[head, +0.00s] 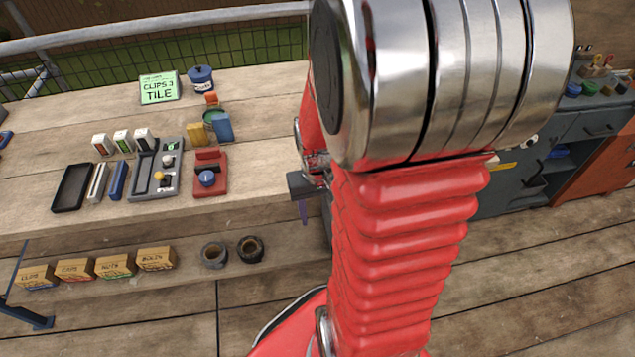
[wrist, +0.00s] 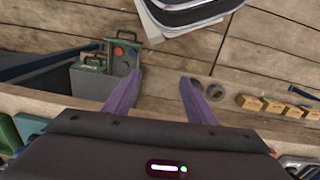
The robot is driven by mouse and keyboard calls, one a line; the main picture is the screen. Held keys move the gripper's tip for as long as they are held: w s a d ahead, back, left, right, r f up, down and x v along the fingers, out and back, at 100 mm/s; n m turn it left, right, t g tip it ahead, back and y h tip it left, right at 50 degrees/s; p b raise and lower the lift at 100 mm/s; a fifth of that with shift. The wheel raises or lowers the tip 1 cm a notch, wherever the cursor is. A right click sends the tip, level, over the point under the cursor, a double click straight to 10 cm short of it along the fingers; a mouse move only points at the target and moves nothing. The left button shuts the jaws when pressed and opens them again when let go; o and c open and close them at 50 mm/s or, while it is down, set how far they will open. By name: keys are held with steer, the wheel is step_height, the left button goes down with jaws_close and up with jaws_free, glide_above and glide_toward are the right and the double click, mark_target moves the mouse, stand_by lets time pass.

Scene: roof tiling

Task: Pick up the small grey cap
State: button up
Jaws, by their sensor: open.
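My gripper (wrist: 160,77) has two purple fingers, spread apart with nothing between them in the wrist view. In the head view it is mostly hidden behind my arm; one purple finger (head: 303,211) shows by the bench's front edge, to the right of the small parts. A grey tray (head: 138,190) on the bench holds small knob-like pieces. One is a pale grey or whitish piece (head: 168,160), which may be the small grey cap; I cannot tell for sure. A yellow piece (head: 160,176) sits below it. The wrist view does not clearly show the cap.
A red block with a blue knob (head: 207,178) stands right of the tray, a black tray (head: 72,188) to its left. A green "CLIPS 3 TILE" card (head: 160,88) stands behind. Labelled boxes (head: 75,269) and two dark rolls (head: 250,249) sit on the lower shelf.

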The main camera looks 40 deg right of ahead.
steer(key=s+d+f+m, duration=0.1)
steer(key=s+d+f, duration=0.15)
steer(key=f, duration=0.65)
steer(key=s+d+f+m, duration=0.15)
steer(key=d+f, duration=0.25)
steer(key=f, duration=0.5)
steer(key=s+d+f+m, duration=0.1)
steer(key=s+d+f, duration=0.25)
steer(key=f, duration=0.55)
steer(key=w+d+f+t+h, duration=0.1)
steer(key=w+d+t+h, duration=0.2)
steer(key=w+d, duration=0.2)
steer(key=shift+d+f+n+t, duration=0.2)
steer(key=shift+d+n+t, duration=0.15)
steer(key=shift+t, duration=0.05)
steer(key=shift+w, duration=0.15)
steer(key=shift+x, duration=4.3)
